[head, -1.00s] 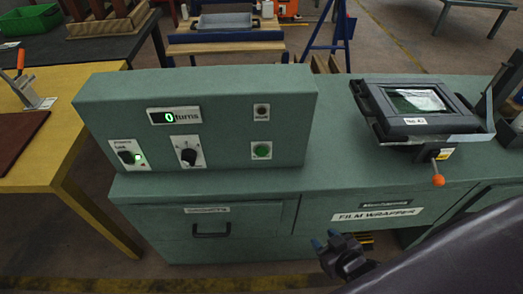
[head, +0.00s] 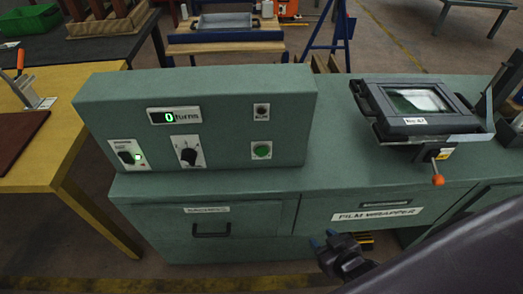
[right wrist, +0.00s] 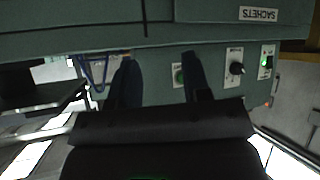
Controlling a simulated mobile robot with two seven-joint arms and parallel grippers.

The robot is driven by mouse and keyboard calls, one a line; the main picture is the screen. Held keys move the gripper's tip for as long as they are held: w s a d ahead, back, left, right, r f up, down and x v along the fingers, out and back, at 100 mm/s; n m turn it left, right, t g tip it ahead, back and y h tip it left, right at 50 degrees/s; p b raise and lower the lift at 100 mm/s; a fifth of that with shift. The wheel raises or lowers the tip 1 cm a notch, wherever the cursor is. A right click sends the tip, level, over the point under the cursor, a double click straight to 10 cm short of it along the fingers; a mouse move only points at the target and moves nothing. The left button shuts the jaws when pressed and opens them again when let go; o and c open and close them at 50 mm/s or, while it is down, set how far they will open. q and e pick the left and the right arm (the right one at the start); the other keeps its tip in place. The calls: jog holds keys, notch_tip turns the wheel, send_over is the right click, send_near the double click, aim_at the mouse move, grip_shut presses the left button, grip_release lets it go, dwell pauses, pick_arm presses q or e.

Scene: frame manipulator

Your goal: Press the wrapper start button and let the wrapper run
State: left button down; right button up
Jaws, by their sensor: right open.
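The film wrapper (head: 345,150) is a green machine with an upright control panel (head: 225,120) on its left. A green button (head: 262,150), its label too small to read, sits low on the panel's right side. A dark button (head: 262,112) is above it. The display (head: 172,116) reads 0 turns. My right gripper (head: 320,239) is open and empty, low in front of the cabinet, apart from the panel. In the right wrist view the green button (right wrist: 179,76) shows between the two fingers, beyond them. My left gripper is not in view.
A black frame (head: 412,105) holding a clear film pane, with an orange-tipped lever (head: 438,180), sits on the right. A yellow table (head: 65,150) stands at left.

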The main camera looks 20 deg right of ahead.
jog(key=shift+s+d, duration=0.15)
jog(key=shift+d, duration=0.05)
jog(key=shift+s, duration=0.1)
jog(key=shift+c, duration=0.2)
jog(key=shift+s+f, duration=0.15)
jog(key=shift+s, duration=0.05)
jog(key=c, duration=0.5)
grip_shut()
jog(key=shift+w, duration=0.1)
jog(key=shift+w+a+r, duration=0.2)
jog(key=shift+w, duration=0.15)
jog(key=shift+s+d, duration=0.1)
jog(key=shift+d, duration=0.1)
jog(key=shift+s+f, duration=0.15)
jog(key=shift+s, duration=0.05)
